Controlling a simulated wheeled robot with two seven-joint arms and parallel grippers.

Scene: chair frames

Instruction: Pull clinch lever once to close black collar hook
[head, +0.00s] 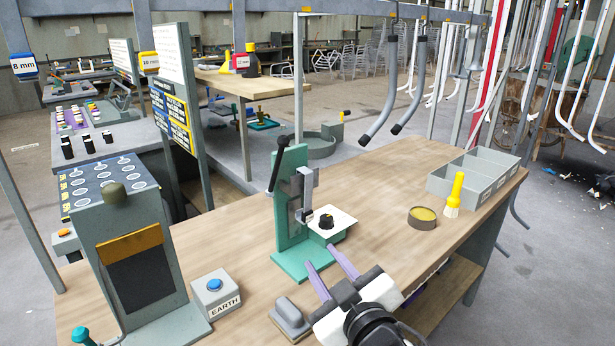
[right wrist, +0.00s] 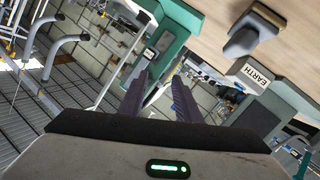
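A green clinch press (head: 291,205) stands on the wooden bench. Its lever with a black grip (head: 279,163) slants upward at the press's upper left. A black collar hook (head: 326,221) sits on a white plate (head: 343,222) at the front of the press, below the grey ram; whether it is closed is too small to tell. My right gripper (head: 324,258) has two purple fingers spread apart, with nothing between them, just in front of and below the plate. The fingers also show apart in the right wrist view (right wrist: 160,78), with the green press beyond. My left gripper is out of view.
A grey EARTH box (head: 216,294) with a blue button and a grey block (head: 291,318) stand left of my right gripper. A grey console (head: 128,262) stands farther left. A round tin (head: 422,217), yellow brush (head: 454,194) and grey bin (head: 474,178) stand at right.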

